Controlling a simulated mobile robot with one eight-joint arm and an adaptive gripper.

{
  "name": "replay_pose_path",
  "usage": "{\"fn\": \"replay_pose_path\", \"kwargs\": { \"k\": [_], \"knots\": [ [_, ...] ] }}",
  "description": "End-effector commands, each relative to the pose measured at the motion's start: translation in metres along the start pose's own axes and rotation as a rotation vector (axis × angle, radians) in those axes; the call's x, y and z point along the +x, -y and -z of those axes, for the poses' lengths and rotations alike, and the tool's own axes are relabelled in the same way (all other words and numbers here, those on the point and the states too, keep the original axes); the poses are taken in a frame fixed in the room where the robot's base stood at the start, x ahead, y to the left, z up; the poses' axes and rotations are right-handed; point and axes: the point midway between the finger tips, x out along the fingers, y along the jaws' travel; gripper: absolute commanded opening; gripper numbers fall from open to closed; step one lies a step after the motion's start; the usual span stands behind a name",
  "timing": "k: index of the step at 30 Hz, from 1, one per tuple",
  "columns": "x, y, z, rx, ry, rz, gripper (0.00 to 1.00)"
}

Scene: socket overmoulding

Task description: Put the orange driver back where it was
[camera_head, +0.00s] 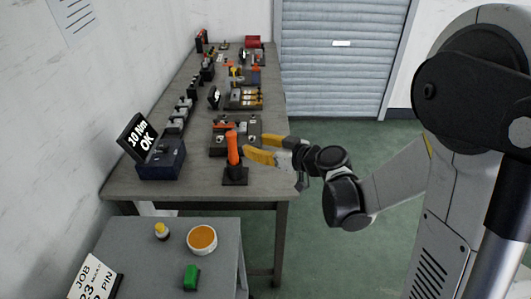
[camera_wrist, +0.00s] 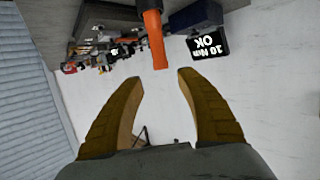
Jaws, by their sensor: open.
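The orange driver (camera_head: 233,148) stands upright in a dark holder (camera_head: 235,177) near the front right of the long workbench. In the wrist view the orange driver (camera_wrist: 154,38) shows at the top, ahead of and between the finger lines. My gripper (camera_head: 262,150) is just right of the driver, with its yellow fingers pointing left toward it. In the wrist view my gripper (camera_wrist: 158,78) is open with nothing between its fingers. The driver appears apart from the fingertips. The fingers hide part of the bench behind.
A display reading "10 Nm OK" (camera_head: 142,136) on a dark blue box (camera_head: 162,160) stands left of the driver. A dark fixture (camera_head: 219,125) lies behind it. A lower grey table (camera_head: 140,240) in front bears a white bowl (camera_head: 202,239) and a green block (camera_head: 191,277).

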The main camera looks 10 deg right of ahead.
Motion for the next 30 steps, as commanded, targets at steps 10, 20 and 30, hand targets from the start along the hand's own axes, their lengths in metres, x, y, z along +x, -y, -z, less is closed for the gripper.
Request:
{"fn": "replay_pose_path", "kwargs": {
  "k": [10, 20, 30],
  "knots": [
    [-0.035, 0.029, 0.004, 0.075, 0.159, -0.009, 0.44],
    [-0.137, 0.070, -0.020, 0.233, 0.468, -0.176, 0.44],
    [-0.235, 0.080, -0.056, 0.339, 0.625, -0.441, 0.44]
  ]
}}
